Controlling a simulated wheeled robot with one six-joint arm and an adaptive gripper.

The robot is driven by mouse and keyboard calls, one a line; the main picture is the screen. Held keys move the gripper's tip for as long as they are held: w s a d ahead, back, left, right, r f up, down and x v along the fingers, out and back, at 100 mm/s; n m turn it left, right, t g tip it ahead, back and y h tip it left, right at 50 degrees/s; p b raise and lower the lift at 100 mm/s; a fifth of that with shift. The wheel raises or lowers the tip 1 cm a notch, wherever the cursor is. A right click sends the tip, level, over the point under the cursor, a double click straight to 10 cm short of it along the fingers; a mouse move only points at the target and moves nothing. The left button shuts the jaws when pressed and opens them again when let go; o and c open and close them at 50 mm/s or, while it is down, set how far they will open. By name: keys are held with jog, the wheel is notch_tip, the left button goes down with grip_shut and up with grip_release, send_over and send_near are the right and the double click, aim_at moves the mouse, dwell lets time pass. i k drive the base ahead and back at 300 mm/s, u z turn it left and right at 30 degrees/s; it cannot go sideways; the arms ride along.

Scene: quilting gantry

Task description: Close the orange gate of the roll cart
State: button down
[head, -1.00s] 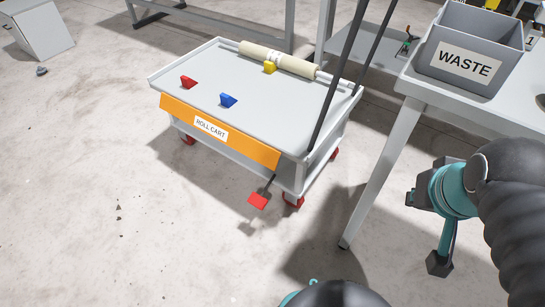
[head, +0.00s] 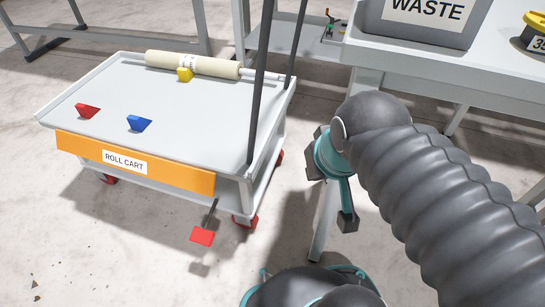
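The roll cart (head: 215,143) stands left of centre in the head view. Its orange gate (head: 190,176) with a "ROLL CART" label (head: 124,162) runs along the cart's near edge. The gate hangs down from the tray's edge, its top about level with the tray surface. My gripper (head: 334,192) is right of the cart, apart from it and from the gate. It shows as teal and dark parts, partly hidden behind my dark ribbed arm. I cannot make out both fingertips or anything held.
A cream roll (head: 192,64), yellow block (head: 184,75), red wedge (head: 88,110) and blue wedge (head: 138,123) lie on the cart. Dark poles (head: 262,85) rise at its right end. A red pedal (head: 202,236) sticks out low. A table with a grey waste bin (head: 420,30) is at right. Floor at lower left is clear.

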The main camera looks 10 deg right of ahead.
aim_at(187, 177)
jog(key=k, duration=1.3)
jog(key=u, duration=0.7)
jog(key=i, duration=1)
jog(key=z, duration=0.45)
